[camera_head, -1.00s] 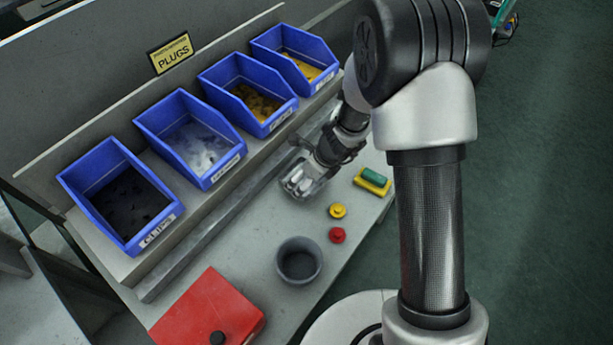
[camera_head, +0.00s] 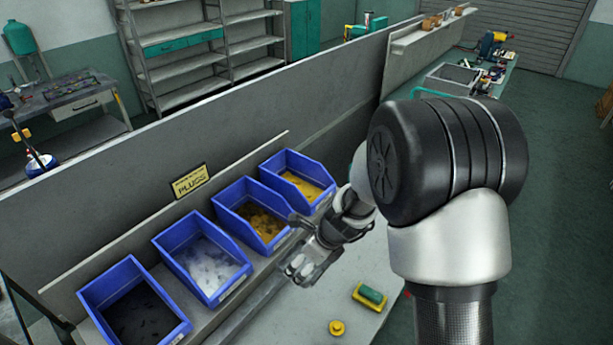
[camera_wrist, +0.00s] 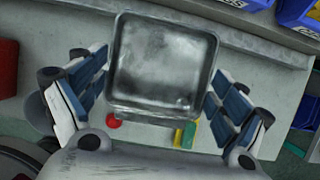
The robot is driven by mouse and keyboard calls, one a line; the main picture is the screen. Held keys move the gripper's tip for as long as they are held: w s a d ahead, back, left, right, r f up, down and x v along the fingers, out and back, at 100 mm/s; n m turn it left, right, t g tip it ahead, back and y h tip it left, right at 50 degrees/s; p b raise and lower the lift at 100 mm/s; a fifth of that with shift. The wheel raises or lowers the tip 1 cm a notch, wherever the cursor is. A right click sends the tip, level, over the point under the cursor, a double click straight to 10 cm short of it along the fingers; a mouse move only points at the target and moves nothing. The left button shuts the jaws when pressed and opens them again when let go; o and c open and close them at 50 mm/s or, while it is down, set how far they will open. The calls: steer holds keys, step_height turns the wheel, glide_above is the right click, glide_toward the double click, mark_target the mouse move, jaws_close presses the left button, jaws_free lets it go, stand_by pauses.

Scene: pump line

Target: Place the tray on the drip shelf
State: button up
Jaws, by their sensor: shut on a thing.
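The tray (camera_wrist: 162,62) is a square, grey, shallow metal-looking dish with a raised rim and a blotchy floor. It fills the middle of the wrist view, between the fingers of my gripper (camera_wrist: 160,90), which is shut on it. In the head view my gripper (camera_head: 308,264) hangs above the bench in front of the blue bins, and the tray is hard to make out there. I cannot tell which surface is the drip shelf; a pale ledge (camera_head: 425,38) runs along the far partition at the top right.
Several blue bins (camera_head: 202,257) stand in a row on the bench's raised step, under a PLUGS sign (camera_head: 188,182). A green and yellow block (camera_head: 370,295) and a yellow knob (camera_head: 337,328) lie on the bench (camera_head: 345,272). A grey crate (camera_head: 452,80) stands farther back.

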steer(key=n, duration=0.1)
steer(key=n+g, duration=0.1)
steer(key=shift+s+f+n+y+b, duration=0.1)
steer(key=shift+f+n+y+b, duration=0.2)
steer(key=shift+f+n+b, duration=0.1)
steer(key=n, duration=0.2)
steer(key=s+n+g+b, duration=0.1)
steer(key=n, duration=0.1)
steer(key=d+f+n+g, duration=0.1)
steer(key=n, duration=0.1)
steer(key=shift+s+d, duration=0.1)
steer(key=shift+s, duration=0.05)
steer(key=s+d+n+g+h+b, duration=0.4)
steer(key=d+n, duration=0.8)
steer(key=n, duration=0.4)
steer(key=shift+s+d+n, duration=0.3)
steer(key=shift+s, duration=0.1)
steer(key=shift+a, duration=0.15)
